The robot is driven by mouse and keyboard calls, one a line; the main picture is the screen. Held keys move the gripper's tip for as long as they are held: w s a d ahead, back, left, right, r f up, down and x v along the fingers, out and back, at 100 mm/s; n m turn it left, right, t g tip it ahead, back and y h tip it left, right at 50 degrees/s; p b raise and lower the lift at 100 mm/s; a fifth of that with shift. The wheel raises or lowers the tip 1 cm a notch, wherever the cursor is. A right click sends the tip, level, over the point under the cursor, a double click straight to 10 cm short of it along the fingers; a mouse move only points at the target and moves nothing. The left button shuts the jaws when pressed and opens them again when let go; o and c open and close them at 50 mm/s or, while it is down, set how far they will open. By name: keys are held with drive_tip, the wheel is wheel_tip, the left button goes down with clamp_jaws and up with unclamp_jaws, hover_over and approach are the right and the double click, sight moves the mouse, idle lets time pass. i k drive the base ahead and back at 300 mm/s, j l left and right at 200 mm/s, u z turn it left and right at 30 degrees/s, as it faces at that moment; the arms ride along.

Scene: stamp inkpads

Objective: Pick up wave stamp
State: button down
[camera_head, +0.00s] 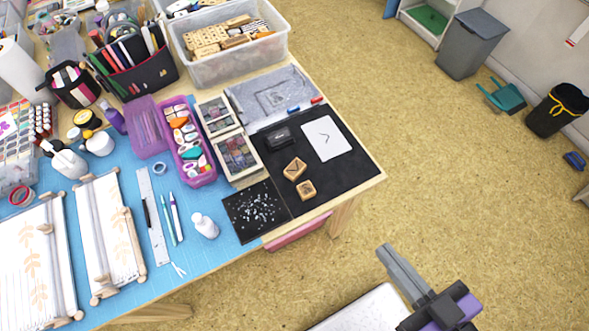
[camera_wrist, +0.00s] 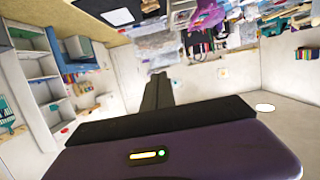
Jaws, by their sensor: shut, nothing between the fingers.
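Two small wooden stamps lie on the black mat (camera_head: 345,178) near the table's corner. The upper stamp (camera_head: 295,169) shows a thin angular dark mark on top. The lower stamp (camera_head: 306,190) shows a different small dark mark. I cannot tell for sure which is the wave stamp. A black inkpad (camera_head: 279,138) lies above them, beside a white card (camera_head: 326,141) with an angular mark. My gripper (camera_head: 385,251) is shut and empty, off the table to the lower right, apart from the stamps. Its closed fingers also show in the wrist view (camera_wrist: 160,82); no stamp can be made out there.
Left of the stamps is a dark speckled square (camera_head: 256,212). Left of the mat stand ink trays (camera_head: 237,157) and a purple box (camera_head: 190,145). A clear bin (camera_head: 225,66) of wooden blocks stands behind. Open floor (camera_head: 450,170) lies right of the table.

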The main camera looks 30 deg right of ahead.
sight(293, 172)
drive_tip(key=i+j, duration=0.1)
drive_tip(key=j, duration=1.2)
drive_tip(key=j+z, duration=0.15)
drive_tip(key=j, duration=1.2)
drive_tip(key=i, duration=0.05)
